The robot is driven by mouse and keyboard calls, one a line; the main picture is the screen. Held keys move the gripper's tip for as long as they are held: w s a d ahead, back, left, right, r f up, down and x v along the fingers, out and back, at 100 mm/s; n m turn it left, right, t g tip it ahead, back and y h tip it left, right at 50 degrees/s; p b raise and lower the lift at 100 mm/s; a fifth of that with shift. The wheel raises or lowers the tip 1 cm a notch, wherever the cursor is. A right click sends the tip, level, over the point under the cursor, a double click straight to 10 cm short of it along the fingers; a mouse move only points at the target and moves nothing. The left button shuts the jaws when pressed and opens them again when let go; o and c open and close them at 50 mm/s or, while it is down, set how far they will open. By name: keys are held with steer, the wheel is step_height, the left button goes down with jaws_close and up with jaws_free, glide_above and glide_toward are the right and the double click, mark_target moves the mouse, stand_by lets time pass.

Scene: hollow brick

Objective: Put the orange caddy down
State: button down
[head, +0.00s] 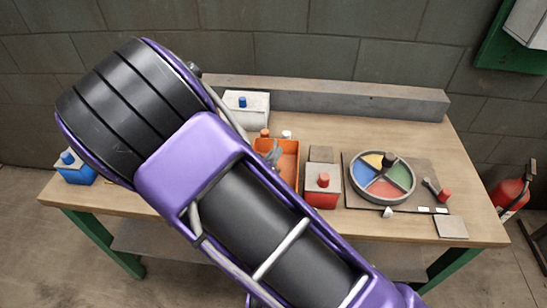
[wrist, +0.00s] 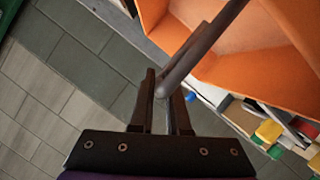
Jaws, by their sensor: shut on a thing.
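The orange caddy (head: 289,160) shows in the head view at the middle of the wooden table, partly hidden behind my purple arm. In the wrist view its orange wall (wrist: 235,75) fills the upper right, and a grey handle bar (wrist: 200,45) runs out from it. My gripper (wrist: 164,88) is shut on this handle bar, with one dark finger on each side. In the head view a grey part of the gripper or handle shows at the caddy's left side. Whether the caddy's base touches the table is hidden.
A white box (head: 246,112) stands behind the caddy. A red box (head: 322,196) stands close on its right. A round divided tray (head: 382,197) sits on a dark board further right. A blue box (head: 74,172) is at the far left. A grey beam (head: 340,98) lines the back.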

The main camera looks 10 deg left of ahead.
steer(key=shift+f, duration=0.35)
steer(key=c, duration=1.3)
jaws_free()
steer(key=shift+f, duration=0.1)
steer(key=o, duration=0.4)
